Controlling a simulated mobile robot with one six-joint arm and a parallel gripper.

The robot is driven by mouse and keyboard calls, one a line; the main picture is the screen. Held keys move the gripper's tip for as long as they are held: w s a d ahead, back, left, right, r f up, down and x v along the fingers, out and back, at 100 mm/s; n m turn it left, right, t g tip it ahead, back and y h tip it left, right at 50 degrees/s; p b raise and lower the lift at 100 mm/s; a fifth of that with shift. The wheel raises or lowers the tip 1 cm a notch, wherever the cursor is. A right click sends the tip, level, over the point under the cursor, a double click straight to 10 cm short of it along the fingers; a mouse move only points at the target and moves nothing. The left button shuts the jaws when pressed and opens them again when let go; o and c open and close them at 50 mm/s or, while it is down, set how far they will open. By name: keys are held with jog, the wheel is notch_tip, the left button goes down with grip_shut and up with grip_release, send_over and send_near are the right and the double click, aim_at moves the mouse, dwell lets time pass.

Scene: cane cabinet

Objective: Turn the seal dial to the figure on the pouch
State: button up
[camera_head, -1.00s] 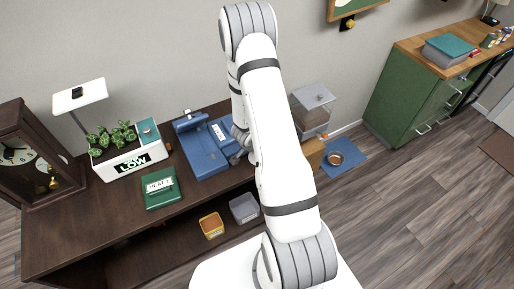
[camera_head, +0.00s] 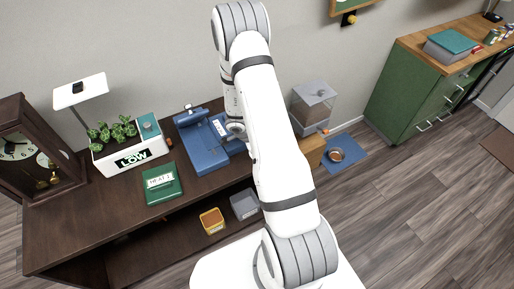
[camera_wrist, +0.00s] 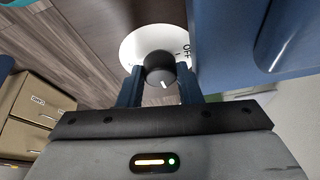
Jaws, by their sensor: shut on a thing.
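The blue sealer (camera_head: 207,158) sits on the dark cabinet top. In the wrist view, its black round dial (camera_wrist: 160,68) stands on a white dial plate (camera_wrist: 131,47) with "OFF" printed at the right. The white mark on the dial points down and slightly right in that picture. My gripper (camera_wrist: 160,82) is shut on the dial, with a dark blue finger on each side. Other plate figures are mostly hidden. A green pouch (camera_head: 163,193) lies left of the sealer. Its white label reads "HEAT" and a figure, too small to be sure of.
A planter (camera_head: 131,158) marked "LOW" and a clock (camera_head: 20,150) stand at the left. A clear dispenser (camera_head: 313,105) is right of my arm.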

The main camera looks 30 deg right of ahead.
dwell(0.3)
jog(key=o, duration=1)
jog(key=shift+r, duration=0.1)
jog(key=shift+c, duration=0.2)
jog(key=shift+w, duration=0.1)
jog(key=shift+w+a+r, duration=0.1)
jog(key=shift+w+r, duration=0.05)
jog(key=shift+r, duration=0.4)
jog(key=v, duration=0.6)
jog(key=shift+s+a+r, duration=0.25)
jog(key=shift+s+r, duration=0.05)
jog(key=shift+s, duration=0.1)
